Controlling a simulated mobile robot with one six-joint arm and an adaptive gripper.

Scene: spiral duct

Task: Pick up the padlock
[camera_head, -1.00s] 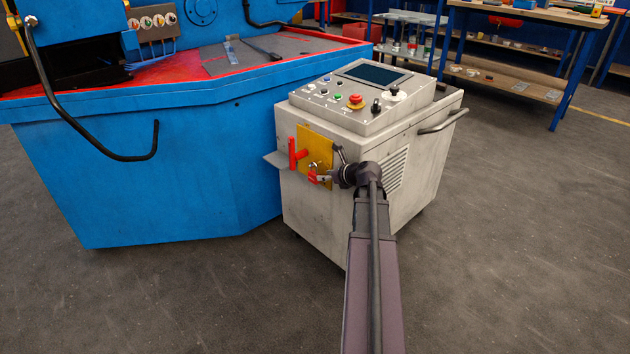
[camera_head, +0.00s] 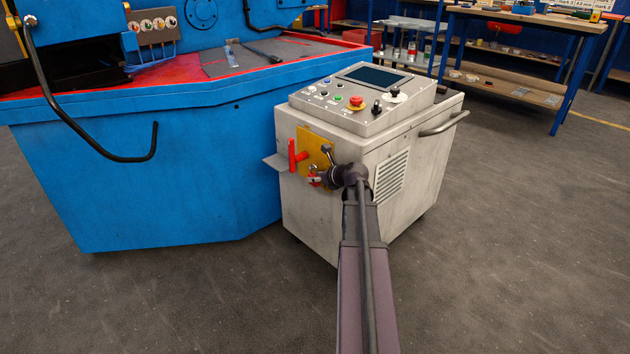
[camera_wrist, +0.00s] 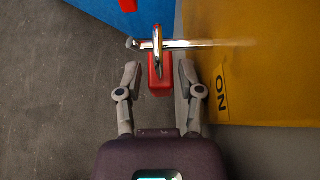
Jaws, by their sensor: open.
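The red padlock (camera_wrist: 158,76) with its shiny shackle hangs on a metal rod beside the yellow plate (camera_wrist: 270,60) in the wrist view. In the head view the padlock (camera_head: 314,180) is small and partly hidden by my gripper (camera_head: 322,178). In the wrist view my gripper (camera_wrist: 158,72) is open, with one finger on each side of the red body. A narrow gap shows on the left, and the right finger is close to the body. I cannot tell whether it touches.
A red handle (camera_head: 294,155) sticks out from the yellow plate on the grey control cabinet (camera_head: 310,225). The blue machine (camera_head: 150,180) stands to the left. A workbench (camera_head: 520,50) is at the back right. The floor in front is clear.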

